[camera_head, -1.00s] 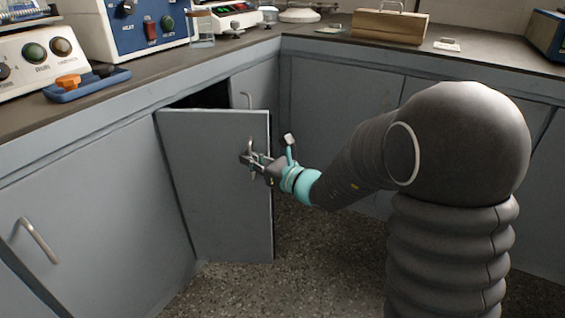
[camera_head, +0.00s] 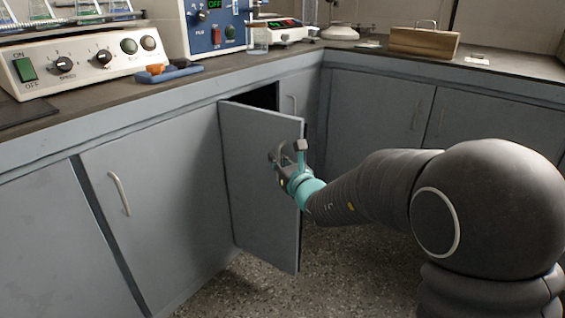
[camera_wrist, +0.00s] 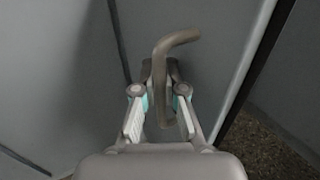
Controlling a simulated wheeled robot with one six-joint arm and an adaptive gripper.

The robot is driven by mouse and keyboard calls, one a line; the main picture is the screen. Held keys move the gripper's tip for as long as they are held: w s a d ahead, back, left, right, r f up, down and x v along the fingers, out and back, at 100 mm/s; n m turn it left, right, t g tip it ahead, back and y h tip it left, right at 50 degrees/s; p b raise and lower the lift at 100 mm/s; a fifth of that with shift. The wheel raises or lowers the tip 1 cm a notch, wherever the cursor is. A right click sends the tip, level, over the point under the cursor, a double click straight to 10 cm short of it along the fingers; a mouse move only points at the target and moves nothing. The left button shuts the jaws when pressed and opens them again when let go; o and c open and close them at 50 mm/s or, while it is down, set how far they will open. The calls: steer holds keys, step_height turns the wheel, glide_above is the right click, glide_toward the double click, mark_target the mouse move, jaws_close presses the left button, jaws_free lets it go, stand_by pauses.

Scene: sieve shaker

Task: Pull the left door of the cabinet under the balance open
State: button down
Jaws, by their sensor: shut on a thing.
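The left cabinet door (camera_head: 258,205) is a grey panel standing ajar, swung out from the cabinet front, with a dark gap above its top edge. Its hinge side is at the left and its free edge at the right. My gripper (camera_head: 279,159) is at the door's handle near the upper free edge. In the wrist view the curved metal handle (camera_wrist: 174,45) runs between the two fingers of my gripper (camera_wrist: 160,75), which are shut on it. Part of the handle is hidden by my gripper in the head view.
The neighbouring right door (camera_head: 302,88) is shut behind the open one. Another shut door (camera_head: 160,170) with a handle is at the left. Speckled floor (camera_head: 335,262) is clear beside the door. A wooden box (camera_head: 424,42) stands on the right counter.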

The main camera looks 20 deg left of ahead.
steer(key=shift+w+d+r, duration=0.1)
steer(key=shift+w, duration=0.05)
steer(key=c, duration=1.2)
jaws_free()
steer(key=shift+w+d, duration=0.1)
steer(key=shift+d, duration=0.15)
steer(key=v, duration=1.2)
steer(key=shift+a, duration=0.1)
